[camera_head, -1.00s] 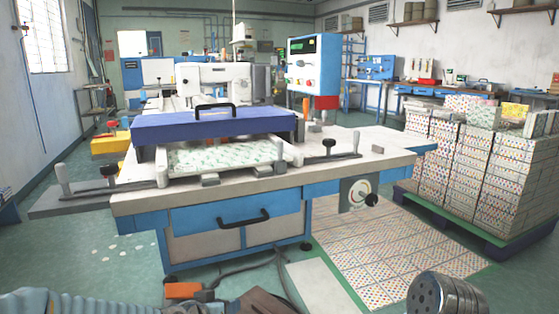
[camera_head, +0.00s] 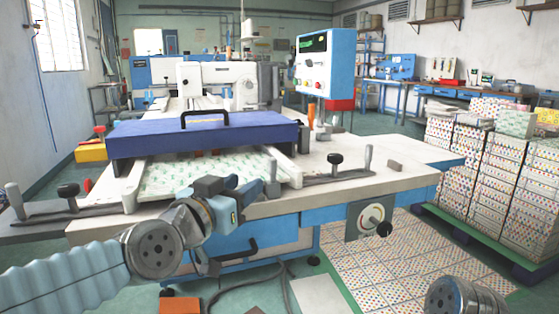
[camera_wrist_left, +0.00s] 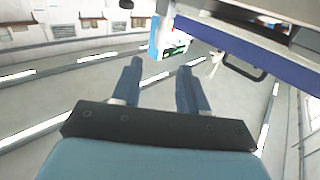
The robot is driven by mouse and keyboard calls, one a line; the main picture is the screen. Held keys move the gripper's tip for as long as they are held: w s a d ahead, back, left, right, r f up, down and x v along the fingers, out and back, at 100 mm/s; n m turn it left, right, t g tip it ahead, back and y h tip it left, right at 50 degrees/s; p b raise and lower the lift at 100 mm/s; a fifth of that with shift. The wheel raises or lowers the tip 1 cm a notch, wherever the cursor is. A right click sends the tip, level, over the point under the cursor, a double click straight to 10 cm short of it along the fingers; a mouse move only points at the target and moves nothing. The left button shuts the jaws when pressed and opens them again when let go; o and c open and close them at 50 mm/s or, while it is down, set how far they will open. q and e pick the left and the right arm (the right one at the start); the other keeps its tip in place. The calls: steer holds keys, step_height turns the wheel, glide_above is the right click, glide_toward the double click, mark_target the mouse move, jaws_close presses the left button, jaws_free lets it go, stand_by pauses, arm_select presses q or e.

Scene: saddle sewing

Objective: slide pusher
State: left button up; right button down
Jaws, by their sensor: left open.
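The pusher appears to be the long blue-purple bar (camera_head: 150,138) with a black handle (camera_head: 205,118) on top, lying across the white table of the sewing machine. The bar also shows in the left wrist view (camera_wrist_left: 225,38), with its handle (camera_wrist_left: 245,68) at upper right. A pale green patterned pad (camera_head: 200,172) lies in front of and partly under the bar. My left gripper (camera_head: 258,188) is over the table's front edge, in front of the bar and apart from the handle. Its two fingers are spread and empty in the left wrist view (camera_wrist_left: 157,82). My right gripper is out of view.
Black-knobbed clamps stand at the left (camera_head: 68,190) and right (camera_head: 336,159) of the table. A control box (camera_head: 325,62) stands behind. Stacked patterned boxes (camera_head: 490,165) sit on a pallet at right.

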mark_target(271, 167)
arm_select(q)
steer(key=p+x, duration=0.2)
steer(key=x, duration=1)
steer(key=shift+w+d, duration=0.15)
steer(key=shift+w, duration=0.2)
jaws_close()
